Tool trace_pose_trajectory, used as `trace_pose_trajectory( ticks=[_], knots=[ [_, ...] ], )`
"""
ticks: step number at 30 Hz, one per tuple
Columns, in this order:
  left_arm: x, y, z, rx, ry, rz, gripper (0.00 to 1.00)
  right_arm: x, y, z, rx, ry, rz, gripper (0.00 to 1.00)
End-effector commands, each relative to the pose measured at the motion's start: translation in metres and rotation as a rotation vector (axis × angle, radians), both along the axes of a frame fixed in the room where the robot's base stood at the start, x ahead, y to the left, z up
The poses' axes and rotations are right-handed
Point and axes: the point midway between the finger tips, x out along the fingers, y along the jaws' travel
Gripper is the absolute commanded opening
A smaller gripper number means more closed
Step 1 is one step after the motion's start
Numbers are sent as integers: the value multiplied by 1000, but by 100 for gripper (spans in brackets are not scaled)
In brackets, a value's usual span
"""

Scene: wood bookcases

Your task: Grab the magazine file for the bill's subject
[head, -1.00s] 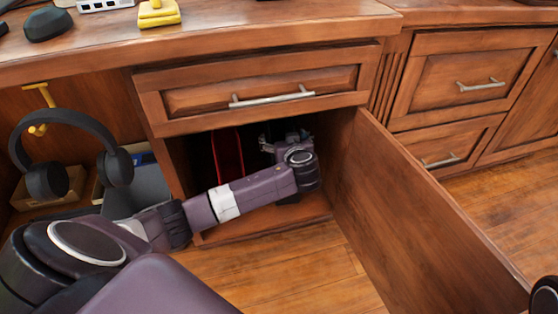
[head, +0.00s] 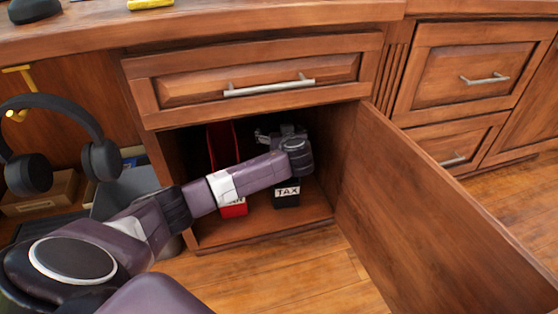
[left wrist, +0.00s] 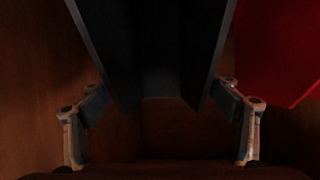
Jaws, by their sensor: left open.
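A black magazine file (head: 287,197) with a white label reading TAX stands inside the open cabinet. A red magazine file (head: 221,143) stands to its left; my arm crosses in front of it and its label is partly hidden. My left gripper (head: 280,134) is inside the cabinet at the upper part of the black file. In the left wrist view the open fingers (left wrist: 160,112) are on either side of the black file (left wrist: 152,50), with no clear grip on it. The red file (left wrist: 285,50) is at the right there. No bill shows. My right gripper is out of view.
The cabinet door (head: 430,205) stands open to the right. A closed drawer (head: 262,80) is directly above the opening. Headphones (head: 60,140) hang at the left, and a small box (head: 40,195) is below them. The wooden floor (head: 290,275) in front is clear.

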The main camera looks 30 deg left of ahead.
Motion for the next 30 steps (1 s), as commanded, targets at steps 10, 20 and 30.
trace_pose_trajectory(
  ticks=[10, 20, 30],
  knots=[
    [0, 0, 0, 0, 0, 0, 51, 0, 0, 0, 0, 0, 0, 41],
    [0, 0, 0, 0, 0, 0, 15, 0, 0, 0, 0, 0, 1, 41],
    [0, 0, 3, 1, -2, 0, 10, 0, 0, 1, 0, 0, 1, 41]
  ],
)
